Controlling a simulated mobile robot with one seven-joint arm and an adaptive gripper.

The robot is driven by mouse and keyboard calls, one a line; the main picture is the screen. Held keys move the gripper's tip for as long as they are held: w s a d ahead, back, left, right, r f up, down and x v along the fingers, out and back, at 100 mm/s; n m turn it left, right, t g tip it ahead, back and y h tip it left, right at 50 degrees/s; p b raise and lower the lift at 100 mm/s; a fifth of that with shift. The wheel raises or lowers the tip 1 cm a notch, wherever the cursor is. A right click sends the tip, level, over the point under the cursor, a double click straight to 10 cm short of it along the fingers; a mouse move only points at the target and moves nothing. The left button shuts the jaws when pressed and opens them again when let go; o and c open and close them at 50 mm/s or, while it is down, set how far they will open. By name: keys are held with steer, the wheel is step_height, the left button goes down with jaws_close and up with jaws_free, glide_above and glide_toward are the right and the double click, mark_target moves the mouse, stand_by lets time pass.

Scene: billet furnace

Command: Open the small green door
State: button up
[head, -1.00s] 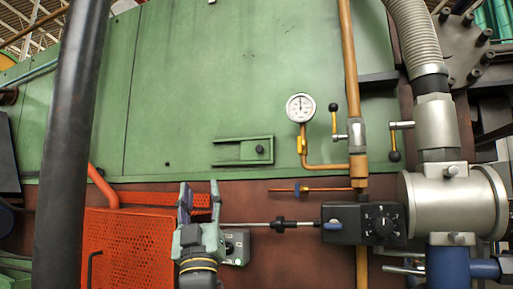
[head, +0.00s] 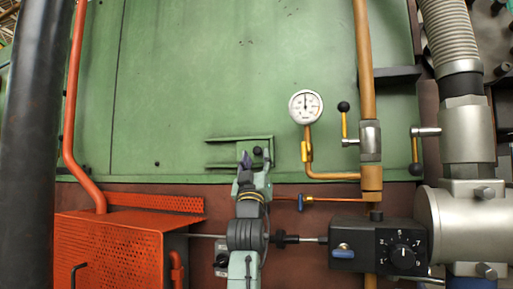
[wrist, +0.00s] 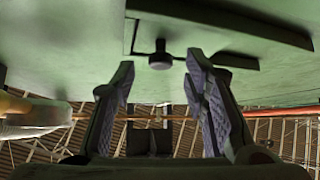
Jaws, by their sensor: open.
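The small green door (head: 224,153) sits between two short horizontal rails low on the big green wall. Its dark round knob (head: 258,151) is at its right end in the head view. My gripper (head: 248,163) is raised in front of the door and hides part of it, close to the knob. In the wrist view my gripper (wrist: 161,78) is open, its two ridged fingers spread with nothing between them. The knob (wrist: 160,59) shows beyond the fingertips, roughly centred between them. I see no contact with it.
A pressure gauge (head: 306,106) and copper pipe (head: 366,60) stand right of the door. A black control box (head: 378,245) is below right. An orange perforated box (head: 110,250) and a thick dark pipe (head: 35,150) are at left. The wall above the door is clear.

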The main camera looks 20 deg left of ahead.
steer(key=shift+x, duration=0.9)
jaws_close()
